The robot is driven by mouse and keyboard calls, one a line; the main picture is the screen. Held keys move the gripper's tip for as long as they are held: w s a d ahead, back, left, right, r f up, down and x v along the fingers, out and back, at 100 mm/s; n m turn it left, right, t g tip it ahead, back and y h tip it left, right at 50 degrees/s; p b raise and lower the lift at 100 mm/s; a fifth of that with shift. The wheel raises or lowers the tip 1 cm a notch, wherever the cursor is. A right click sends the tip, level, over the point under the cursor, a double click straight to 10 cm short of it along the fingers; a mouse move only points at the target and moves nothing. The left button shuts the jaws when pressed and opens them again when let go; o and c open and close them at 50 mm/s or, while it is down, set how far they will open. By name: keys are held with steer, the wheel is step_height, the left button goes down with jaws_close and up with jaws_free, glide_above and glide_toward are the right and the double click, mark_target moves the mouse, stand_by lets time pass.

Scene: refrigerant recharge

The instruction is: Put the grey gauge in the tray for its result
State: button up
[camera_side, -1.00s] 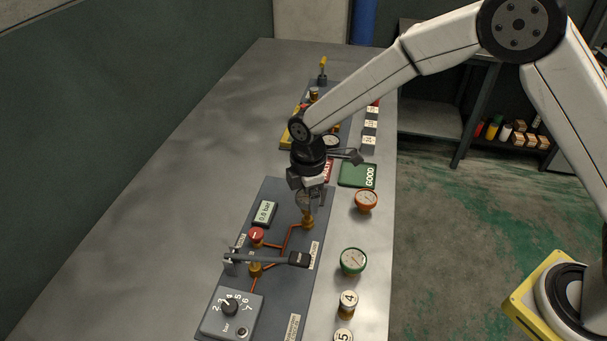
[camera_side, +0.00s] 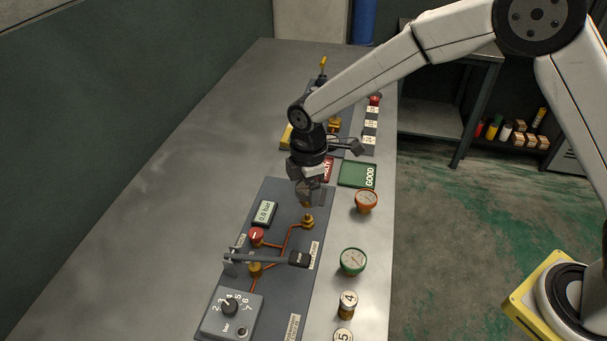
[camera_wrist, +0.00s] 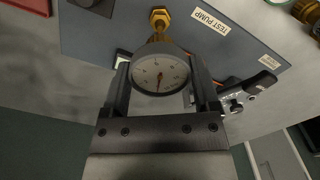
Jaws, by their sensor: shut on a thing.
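The grey gauge (camera_wrist: 160,74), with a white dial and brass stem, is held between the two fingers of my gripper (camera_wrist: 163,92) in the wrist view. In the side view my gripper (camera_side: 313,193) holds the gauge (camera_side: 309,186), partly hidden by the fingers, just above the brass port (camera_side: 307,222) of the test pump panel. The port also shows in the wrist view (camera_wrist: 160,17). The green GOOD tray (camera_side: 352,176) lies behind and to the right of the gripper. The red tray (camera_side: 328,170), its label partly hidden, is beside it. Both look empty.
The panel (camera_side: 276,290) carries a 0.0 bar display (camera_side: 265,212), a red knob (camera_side: 257,234), a black-handled lever (camera_side: 275,259) and a dial box (camera_side: 232,314). An orange gauge (camera_side: 366,201) and a green gauge (camera_side: 352,261) stand along the right table edge. The left table side is clear.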

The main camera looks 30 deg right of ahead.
steer(key=s+d+r+m, duration=0.3)
steer(key=d+m, duration=0.4)
steer(key=d, duration=0.3)
steer(key=s+d+r+m, duration=0.2)
steer(key=s+d+m, duration=0.3)
steer(key=d, duration=0.5)
steer(key=shift+m, duration=0.4)
steer(key=w+f, duration=0.2)
steer(key=w, duration=0.2)
steer(key=w+f, duration=0.3)
steer(key=w, duration=0.2)
steer(key=w+f, duration=0.3)
steer(key=w, duration=0.2)
steer(key=shift+w+d+f, duration=0.15)
steer(key=shift+d+f, duration=0.1)
steer(key=shift+d, duration=0.15)
steer(key=shift+w+f, duration=0.3)
steer(key=shift+w+f, duration=0.15)
steer(key=shift+f, duration=0.1)
steer(key=shift+w+f, duration=0.1)
steer(key=shift+f, duration=1.5)
